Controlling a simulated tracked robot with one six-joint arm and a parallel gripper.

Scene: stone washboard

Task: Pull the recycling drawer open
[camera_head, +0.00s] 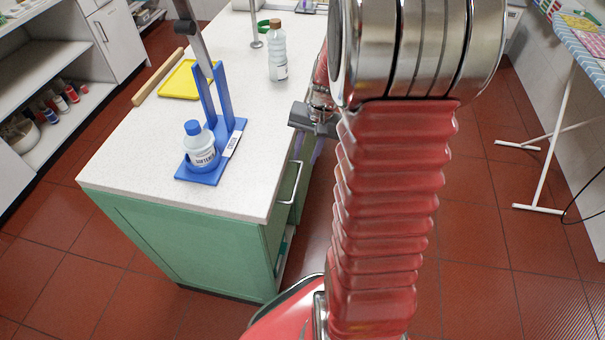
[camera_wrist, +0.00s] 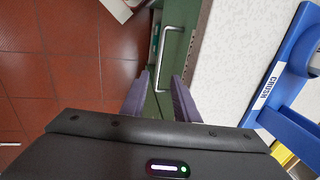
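A metal bar handle (camera_head: 291,183) sits on the green side of the white-topped counter in the head view. No label marks which front is the recycling drawer. In the wrist view the handle (camera_wrist: 166,52) runs along the green front (camera_wrist: 186,40), its near end between my finger lines. My gripper (camera_wrist: 160,76) is open and empty, with two purple fingers apart. In the head view my gripper (camera_head: 308,146) is beside the counter's right edge, beyond the handle; its fingers are partly hidden. I cannot tell how far the fingers are from the handle.
On the counter stand a blue holder (camera_head: 221,120) with a small bottle (camera_head: 201,150), a clear bottle (camera_head: 278,58) and a yellow tray (camera_head: 184,82). An ironing board (camera_head: 585,45) stands at right. The red tiled floor (camera_head: 475,230) between is clear.

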